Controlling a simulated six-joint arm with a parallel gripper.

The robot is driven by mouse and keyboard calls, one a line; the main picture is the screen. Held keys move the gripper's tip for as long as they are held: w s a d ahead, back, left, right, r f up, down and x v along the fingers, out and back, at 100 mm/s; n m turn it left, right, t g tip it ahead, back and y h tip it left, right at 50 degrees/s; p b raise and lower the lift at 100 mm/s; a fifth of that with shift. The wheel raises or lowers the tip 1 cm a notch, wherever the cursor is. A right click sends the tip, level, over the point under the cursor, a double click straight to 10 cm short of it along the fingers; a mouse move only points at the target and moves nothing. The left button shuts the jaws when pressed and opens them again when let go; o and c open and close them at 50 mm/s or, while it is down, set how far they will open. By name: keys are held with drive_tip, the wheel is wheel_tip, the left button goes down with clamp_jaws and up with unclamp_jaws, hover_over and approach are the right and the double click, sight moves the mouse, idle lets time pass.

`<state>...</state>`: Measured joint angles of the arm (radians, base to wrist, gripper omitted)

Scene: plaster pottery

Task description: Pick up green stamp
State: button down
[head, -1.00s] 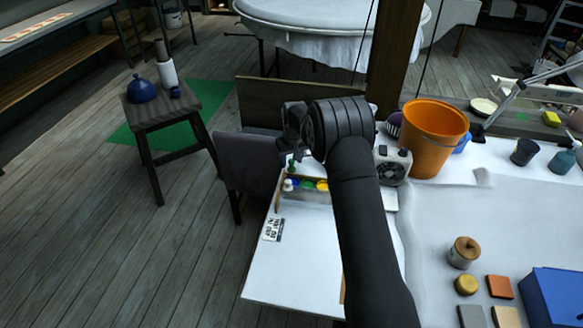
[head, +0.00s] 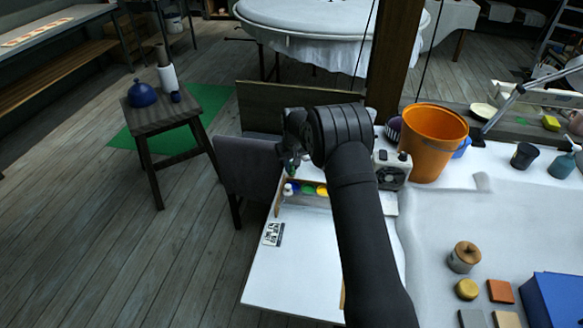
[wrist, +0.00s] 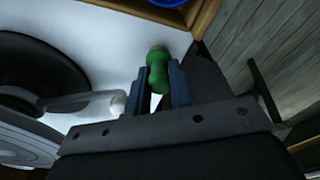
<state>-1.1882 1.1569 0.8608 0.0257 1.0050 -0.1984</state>
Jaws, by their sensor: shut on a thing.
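The green stamp (wrist: 158,68) is a small, rounded green piece with a narrowed waist. In the wrist view it stands between the two dark fingers of my gripper (wrist: 160,88), which is shut on it. In the head view my gripper (head: 290,160) is at the far left corner of the small white table, just above the row of coloured pieces. Only a small bit of green (head: 291,175) shows below the fingers there, and the arm hides part of the area.
A wooden tray (head: 306,202) with white, blue, green and yellow pieces is just below my gripper. A printed card (head: 273,234) lies on the white table (head: 290,270). An orange bucket (head: 433,145) and a grey fan-like device (head: 392,169) stand to the right.

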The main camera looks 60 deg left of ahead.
wheel_tip(320, 180, up, 3)
drive_tip(key=shift+r, duration=0.1)
drive_tip(key=w+d+r, duration=0.7)
drive_tip(key=d, duration=0.2)
drive_tip(key=shift+d, duration=0.2)
drive_tip(key=d+f, duration=0.2)
drive_tip(key=d, duration=0.7)
drive_tip(key=shift+f, duration=3.35)
wheel_tip(320, 180, up, 7)
drive_tip(key=shift+f, duration=0.15)
